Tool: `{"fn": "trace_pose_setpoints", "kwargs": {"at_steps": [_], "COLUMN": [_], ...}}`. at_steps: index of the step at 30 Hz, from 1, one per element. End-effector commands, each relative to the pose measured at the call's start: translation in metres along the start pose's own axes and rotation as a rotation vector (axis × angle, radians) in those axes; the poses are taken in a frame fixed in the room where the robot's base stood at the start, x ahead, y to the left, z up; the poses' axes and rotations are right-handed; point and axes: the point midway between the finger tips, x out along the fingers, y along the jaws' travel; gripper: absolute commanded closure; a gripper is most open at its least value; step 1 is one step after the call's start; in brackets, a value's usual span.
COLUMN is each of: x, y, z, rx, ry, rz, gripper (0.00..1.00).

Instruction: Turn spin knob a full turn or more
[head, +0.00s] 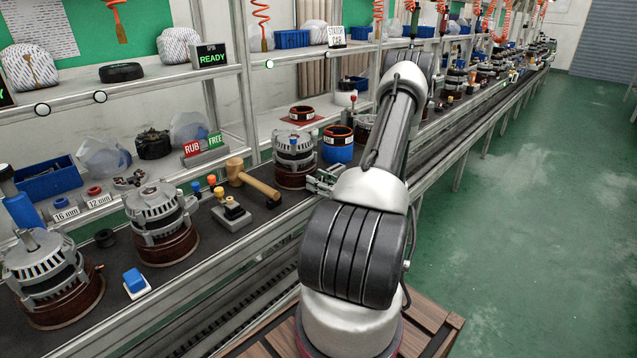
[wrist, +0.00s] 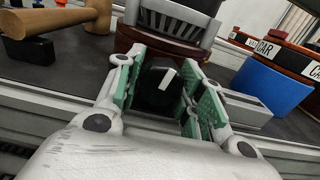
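The spin knob (wrist: 158,84) is dark and round with a white pointer mark, seen in the middle of the wrist view. The mark points up and slightly right. My gripper (wrist: 160,98) has its green-padded fingers apart, one on each side of the knob, with a visible gap at the sides. In the head view my gripper (head: 324,182) is at the bench's front edge, beside an alternator (head: 294,155); the knob cannot be made out there.
A wooden mallet (head: 252,182) lies left of my gripper, near a small stand with coloured knobs (head: 232,213). A blue tub (head: 338,148) stands just behind on the right. More alternators (head: 160,220) stand left. The green floor (head: 530,200) at right is clear.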

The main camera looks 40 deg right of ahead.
Motion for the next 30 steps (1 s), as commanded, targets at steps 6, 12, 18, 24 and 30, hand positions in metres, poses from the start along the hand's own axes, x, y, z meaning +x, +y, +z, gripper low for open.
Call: {"fn": "trace_pose_setpoints", "kwargs": {"at_steps": [6, 12, 18, 24, 30], "x": [-0.0001, -0.0002, -0.0002, -0.0002, -0.0014], "y": [-0.0001, -0.0001, -0.0001, -0.0001, -0.0003], "z": [0.0000, 0.0000, 0.0000, 0.0000, 0.0000], "rx": [-0.082, -0.136, -0.135, -0.134, -0.134], "ry": [0.000, 0.000, 0.000, 0.000, 0.000], "rz": [0.000, 0.000, 0.000, 0.000, 0.000], "gripper": [0.86, 0.86, 0.53, 0.40, 0.40]}}
